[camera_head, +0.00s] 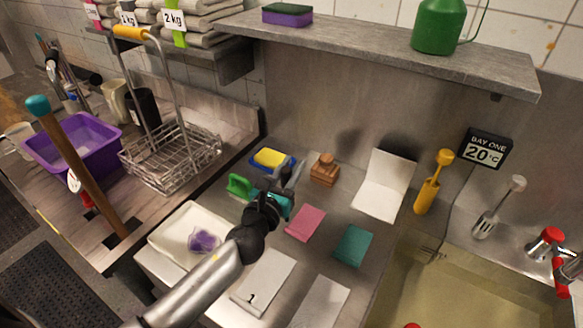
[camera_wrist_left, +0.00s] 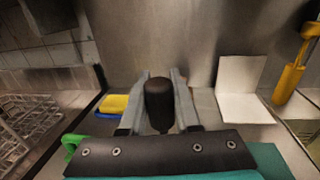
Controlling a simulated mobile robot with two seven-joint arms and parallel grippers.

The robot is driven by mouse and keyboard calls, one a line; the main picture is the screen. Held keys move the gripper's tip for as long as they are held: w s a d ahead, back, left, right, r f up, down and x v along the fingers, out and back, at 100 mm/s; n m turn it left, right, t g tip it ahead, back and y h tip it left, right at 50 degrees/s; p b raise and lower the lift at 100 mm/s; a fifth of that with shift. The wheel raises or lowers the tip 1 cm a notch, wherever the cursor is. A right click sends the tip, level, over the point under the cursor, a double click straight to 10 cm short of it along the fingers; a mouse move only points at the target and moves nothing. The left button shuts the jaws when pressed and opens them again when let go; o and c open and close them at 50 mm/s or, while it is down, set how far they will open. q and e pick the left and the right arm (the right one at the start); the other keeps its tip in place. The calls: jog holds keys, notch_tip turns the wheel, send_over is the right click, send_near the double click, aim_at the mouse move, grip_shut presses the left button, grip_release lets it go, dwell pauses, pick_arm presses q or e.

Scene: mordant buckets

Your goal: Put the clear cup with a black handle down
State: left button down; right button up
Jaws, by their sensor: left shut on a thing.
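My left gripper (camera_head: 290,178) is over the steel counter in front of the back wall. In the left wrist view its two grey fingers (camera_wrist_left: 159,98) are shut on an upright black handle (camera_wrist_left: 158,105). I take this as the handle of the clear cup. The cup's clear body cannot be made out in either view, and the arm hides much of that spot in the head view. I cannot tell how high the cup is above the counter. My right gripper is not in view.
A yellow sponge on a blue holder (camera_head: 272,160), a green scrubber (camera_head: 238,186), a wooden block (camera_head: 325,170) and a pink cloth (camera_head: 306,222) lie close around the gripper. A white tray (camera_head: 168,242) is front left, a sink (camera_head: 470,285) right. A shelf (camera_head: 400,52) overhangs the back.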

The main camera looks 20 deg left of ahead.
pick_arm(q)
jog(key=shift+f, duration=0.2)
jog(key=c, duration=0.6)
grip_release()
jog(key=shift+r, duration=0.1)
jog(key=shift+s+r+b, duration=0.15)
jog(key=shift+s+b, duration=0.75)
jog(key=shift+s, duration=5.15)
jog(key=shift+d, duration=0.1)
